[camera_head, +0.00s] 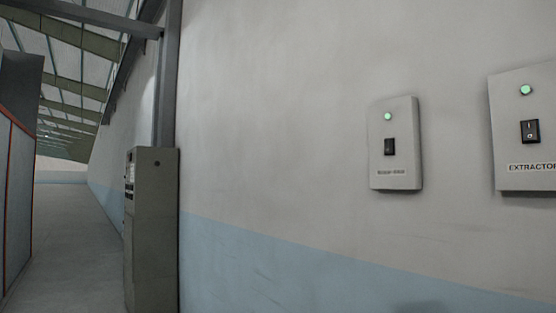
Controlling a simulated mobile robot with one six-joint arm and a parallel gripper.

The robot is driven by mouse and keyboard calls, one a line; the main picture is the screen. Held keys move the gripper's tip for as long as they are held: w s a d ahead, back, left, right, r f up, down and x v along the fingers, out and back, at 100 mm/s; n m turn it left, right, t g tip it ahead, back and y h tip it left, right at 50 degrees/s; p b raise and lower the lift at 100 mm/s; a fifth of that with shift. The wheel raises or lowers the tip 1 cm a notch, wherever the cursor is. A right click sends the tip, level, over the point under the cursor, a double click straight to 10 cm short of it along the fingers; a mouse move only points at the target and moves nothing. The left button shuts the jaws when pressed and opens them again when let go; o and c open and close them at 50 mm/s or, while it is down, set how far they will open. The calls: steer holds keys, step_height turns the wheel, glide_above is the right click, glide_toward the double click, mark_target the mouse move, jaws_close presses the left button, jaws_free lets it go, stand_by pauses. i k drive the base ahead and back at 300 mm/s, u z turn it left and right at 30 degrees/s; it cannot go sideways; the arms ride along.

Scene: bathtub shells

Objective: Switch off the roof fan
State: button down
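Two light grey switch boxes are mounted on the wall at the right. The smaller one (404,160) has a lit green lamp (388,117), a black rocker switch (390,147) and a small label (391,172) too blurred to read surely. The larger box (508,118) is cut by the right edge. It has a lit green lamp (526,90), a black rocker switch (530,131) and a label (531,167) reading "EXTRACTO", cut off. The roof fan itself is not seen. My gripper is not in view.
A tall grey cabinet (152,225) stands against the wall left of the boxes, by a dark steel column (167,80). A dark panel with orange edging (15,190) stands at far left. Open floor (75,240) runs between them.

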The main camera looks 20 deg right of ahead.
mark_target(388, 144)
steer(key=z, duration=0.05)
steer(key=i, duration=1.4)
steer(key=z, duration=0.6)
steer(key=k, duration=0.9)
steer(key=z, duration=0.2)
steer(key=i, duration=0.95)
steer(key=u, duration=0.1)
